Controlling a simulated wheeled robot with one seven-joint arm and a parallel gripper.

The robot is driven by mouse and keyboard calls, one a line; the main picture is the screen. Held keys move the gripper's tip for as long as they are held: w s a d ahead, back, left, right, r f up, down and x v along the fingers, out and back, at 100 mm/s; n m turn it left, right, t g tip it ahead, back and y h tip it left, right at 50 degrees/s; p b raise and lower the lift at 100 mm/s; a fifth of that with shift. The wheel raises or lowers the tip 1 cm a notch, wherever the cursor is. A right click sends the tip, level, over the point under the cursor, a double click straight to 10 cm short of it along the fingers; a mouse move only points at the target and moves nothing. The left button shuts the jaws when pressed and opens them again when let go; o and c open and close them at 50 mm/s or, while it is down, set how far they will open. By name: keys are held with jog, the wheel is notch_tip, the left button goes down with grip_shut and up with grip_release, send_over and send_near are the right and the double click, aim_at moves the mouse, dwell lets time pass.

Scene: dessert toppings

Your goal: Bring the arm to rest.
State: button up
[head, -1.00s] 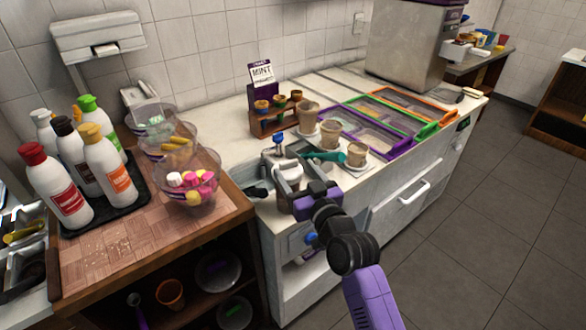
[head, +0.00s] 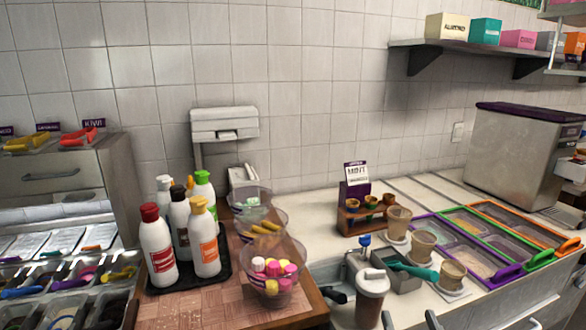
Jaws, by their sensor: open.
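Two dark tips at the bottom edge of the head view appear to be the fingers of my gripper (head: 410,320). They stand apart, with nothing visible between them. The rest of my gripper and my arm is below the picture. A brown cup with a white lid (head: 371,300) stands just left of the tips, by the sink in the counter. I cannot tell whether the left tip touches it.
Sauce bottles (head: 157,245) stand on a black tray (head: 187,282) at left. Stacked clear bowls (head: 272,285) hold sweets beside them. Brown cups (head: 422,245), a cone stand (head: 352,218) and framed topping bins (head: 470,258) occupy the counter. A wall shelf (head: 450,43) hangs above.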

jog(key=s+a+f+g, duration=0.1)
jog(key=s+f+g, duration=0.1)
jog(key=s, duration=1.7)
jog(key=s+a+f+g, duration=0.1)
jog(key=s+f+g, duration=0.2)
jog(key=s, duration=1.6)
jog(key=shift+s+f+n, duration=0.2)
jog(key=shift+f+n, duration=0.1)
jog(key=shift+f, duration=0.4)
